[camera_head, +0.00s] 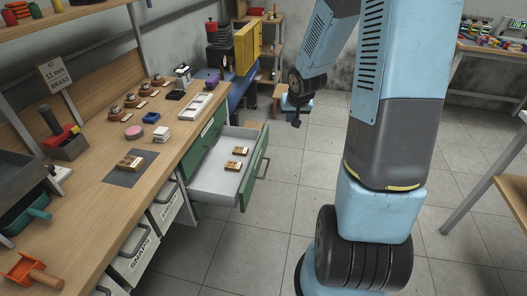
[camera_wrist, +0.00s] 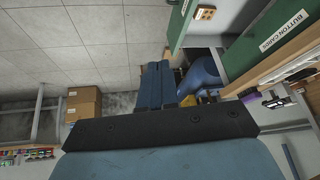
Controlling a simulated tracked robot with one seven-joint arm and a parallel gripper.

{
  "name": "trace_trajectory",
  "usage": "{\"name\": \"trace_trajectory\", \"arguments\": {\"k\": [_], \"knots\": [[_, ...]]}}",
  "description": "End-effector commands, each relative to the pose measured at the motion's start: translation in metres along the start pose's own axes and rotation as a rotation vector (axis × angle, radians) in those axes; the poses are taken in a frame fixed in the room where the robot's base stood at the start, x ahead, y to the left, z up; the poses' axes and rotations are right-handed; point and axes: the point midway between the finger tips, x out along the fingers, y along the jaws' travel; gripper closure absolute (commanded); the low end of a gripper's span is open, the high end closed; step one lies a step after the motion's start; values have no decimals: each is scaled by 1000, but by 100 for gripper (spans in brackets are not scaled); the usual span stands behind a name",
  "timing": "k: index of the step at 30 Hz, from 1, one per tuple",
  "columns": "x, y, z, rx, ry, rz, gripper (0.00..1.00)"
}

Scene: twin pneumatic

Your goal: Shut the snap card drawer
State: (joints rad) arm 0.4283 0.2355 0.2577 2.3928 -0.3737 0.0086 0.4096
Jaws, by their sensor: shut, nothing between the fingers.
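One drawer (camera_head: 217,180) with a green front and a grey inside stands open from the bench, with two small card-like pieces (camera_head: 236,151) in it. Its front faces right in the head view and has a dark bar handle (camera_head: 263,169). Its own label is not readable here, so I cannot confirm it is the snap card drawer. In the wrist view an open drawer with a green front (camera_wrist: 181,22) shows at upper right. My gripper (camera_head: 296,122) is shut and empty, beyond the drawer and apart from it. Its blue fingers (camera_wrist: 158,68) lie together in the wrist view.
A closed green drawer front labelled Button Cards (camera_wrist: 283,33) is near the open one. White bins, one labelled Snaps (camera_head: 136,256), sit under the wooden bench top (camera_head: 105,195). Tiled floor (camera_head: 285,210) right of the drawer is clear.

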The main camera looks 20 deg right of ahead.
Motion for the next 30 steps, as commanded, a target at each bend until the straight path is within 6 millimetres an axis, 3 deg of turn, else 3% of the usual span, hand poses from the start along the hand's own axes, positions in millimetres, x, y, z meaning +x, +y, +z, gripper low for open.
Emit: {"name": "trace_trajectory", "arguments": {"k": [6, 15, 30], "knots": [[60, 5, 14, 73, -9, -83, 100], [126, 2, 36, 190, -5, -214, 100], [164, -6, 46, 252, 1, -280, 100]]}}
